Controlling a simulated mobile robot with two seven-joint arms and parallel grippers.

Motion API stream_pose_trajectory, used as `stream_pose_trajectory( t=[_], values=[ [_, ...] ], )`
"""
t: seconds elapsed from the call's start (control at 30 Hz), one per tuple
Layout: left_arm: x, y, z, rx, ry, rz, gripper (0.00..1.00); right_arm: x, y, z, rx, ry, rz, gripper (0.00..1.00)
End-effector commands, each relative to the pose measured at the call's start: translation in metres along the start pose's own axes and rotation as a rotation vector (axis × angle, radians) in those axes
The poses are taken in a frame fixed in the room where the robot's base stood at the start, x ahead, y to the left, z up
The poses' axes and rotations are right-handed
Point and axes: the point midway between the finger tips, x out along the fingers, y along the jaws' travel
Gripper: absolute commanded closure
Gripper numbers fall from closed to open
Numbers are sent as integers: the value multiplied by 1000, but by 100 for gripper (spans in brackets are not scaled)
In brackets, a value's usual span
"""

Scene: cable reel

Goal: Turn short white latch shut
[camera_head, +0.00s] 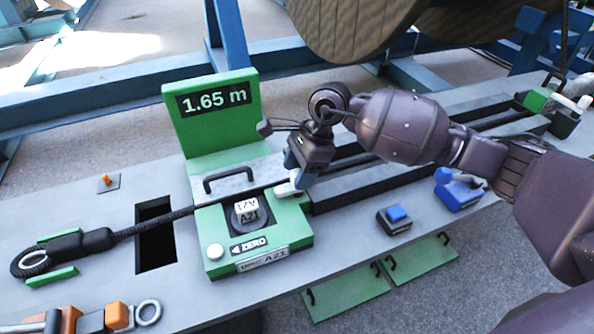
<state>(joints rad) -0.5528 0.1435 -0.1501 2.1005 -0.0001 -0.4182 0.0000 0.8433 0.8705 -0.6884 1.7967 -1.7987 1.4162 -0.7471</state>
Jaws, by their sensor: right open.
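The short white latch (287,189) sits at the right edge of the green measuring unit (222,255), beside the end of the silver cover with a black handle (229,178). My right gripper (296,176) reaches in from the right and points down at the latch. Its fingers are open, and its dark body hides part of the latch. I cannot tell whether the fingers touch it. A black cable (165,221) runs from the left into the unit below the handle. My left gripper is not in view.
A green display (213,101) reading 1.65 m stands behind the unit. A dark slot (155,240) opens in the bench at left. A blue button box (396,217) and a blue clamp (458,190) stand at right. A wooden reel (350,25) hangs behind.

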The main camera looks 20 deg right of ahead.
Motion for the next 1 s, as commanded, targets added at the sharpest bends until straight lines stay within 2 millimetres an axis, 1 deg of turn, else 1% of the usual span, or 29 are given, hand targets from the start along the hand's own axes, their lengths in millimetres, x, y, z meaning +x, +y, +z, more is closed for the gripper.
stream_pose_trajectory(
  t=[0.1, 0.33, 0.37, 0.6, 0.67, 0.7, 1.0],
  values=[
    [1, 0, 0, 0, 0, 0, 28, 4, 0, 0, 0, -1, 0, 45],
    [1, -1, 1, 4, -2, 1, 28, 4, 0, 0, 0, -1, 0, 45],
    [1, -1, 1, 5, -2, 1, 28, 4, 0, 0, 0, -1, 0, 46],
    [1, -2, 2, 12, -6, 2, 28, 4, 0, 0, 0, -1, 0, 83],
    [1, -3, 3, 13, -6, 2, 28, 4, 0, 0, -1, 0, 0, 92],
    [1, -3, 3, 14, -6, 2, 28, 4, 0, 0, 0, 0, 0, 94],
    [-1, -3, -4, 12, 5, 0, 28, 1, 0, 1, 41, 1, -20, 94]
  ],
)
